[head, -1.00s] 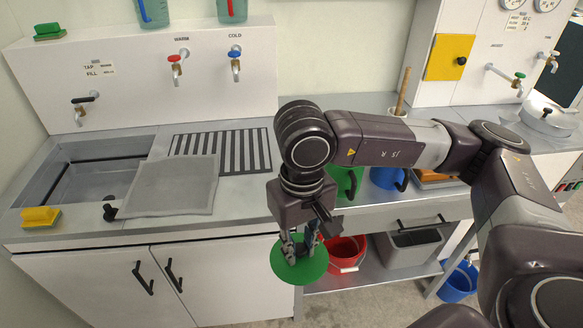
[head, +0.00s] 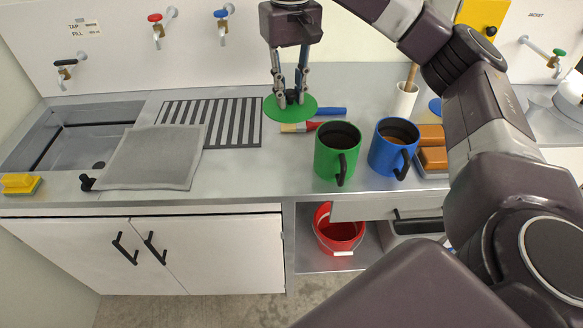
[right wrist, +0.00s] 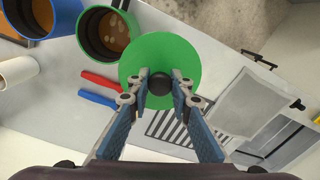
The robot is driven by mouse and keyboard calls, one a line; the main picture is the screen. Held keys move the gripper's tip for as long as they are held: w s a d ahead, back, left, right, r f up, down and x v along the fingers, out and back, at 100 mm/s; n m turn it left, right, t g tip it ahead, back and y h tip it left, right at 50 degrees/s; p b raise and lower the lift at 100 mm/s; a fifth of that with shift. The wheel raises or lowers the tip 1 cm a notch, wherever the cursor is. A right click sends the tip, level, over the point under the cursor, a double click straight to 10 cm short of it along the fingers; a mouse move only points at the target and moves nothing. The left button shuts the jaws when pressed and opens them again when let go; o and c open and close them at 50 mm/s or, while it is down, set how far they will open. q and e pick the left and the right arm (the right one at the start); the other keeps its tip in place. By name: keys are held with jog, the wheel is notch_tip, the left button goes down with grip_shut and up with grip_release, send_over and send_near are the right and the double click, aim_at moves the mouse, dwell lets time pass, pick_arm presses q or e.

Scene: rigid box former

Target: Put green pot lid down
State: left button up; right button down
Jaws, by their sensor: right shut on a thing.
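The green pot lid (head: 273,109) is a flat green disc with a dark knob, and it also shows in the right wrist view (right wrist: 160,52). My right gripper (head: 290,98) is shut on the lid's knob, with the fingers pointing down; its fingertips show in the right wrist view (right wrist: 160,84). The lid is over the counter between the striped drainer and the green pot (head: 325,160). I cannot tell whether it touches the counter. The green pot stands open with brown contents, to the right and nearer the front. My left gripper is not in view.
A blue pot (head: 380,155) stands right of the green one. A red-handled brush (head: 300,127) and a blue-handled tool (head: 332,111) lie beside the lid. The striped drainer (head: 225,122), grey cloth (head: 152,158) and sink (head: 85,135) are to the left. Bare counter (head: 255,170) lies in front.

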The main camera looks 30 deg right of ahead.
aim_at(292, 103)
jog(key=f, duration=0.4)
jog(key=shift+d+f, duration=0.25)
jog(key=shift+f, duration=0.05)
notch_tip(292, 103, down, 11)
jog(key=shift+w+r+p, duration=0.1)
jog(key=shift+r+p, duration=0.05)
jog(key=shift+p, duration=0.45)
jog(key=shift+f, duration=0.3)
notch_tip(292, 103, down, 4)
jog(key=shift+a+r+p, duration=0.1)
jog(key=shift+r+p, duration=0.05)
jog(key=shift+p, duration=0.25)
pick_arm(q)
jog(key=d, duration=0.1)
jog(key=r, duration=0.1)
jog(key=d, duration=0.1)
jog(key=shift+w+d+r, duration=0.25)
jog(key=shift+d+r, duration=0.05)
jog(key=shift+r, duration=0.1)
pick_arm(e)
jog(key=c, duration=1.7)
grip_release()
jog(key=shift+c, duration=0.2)
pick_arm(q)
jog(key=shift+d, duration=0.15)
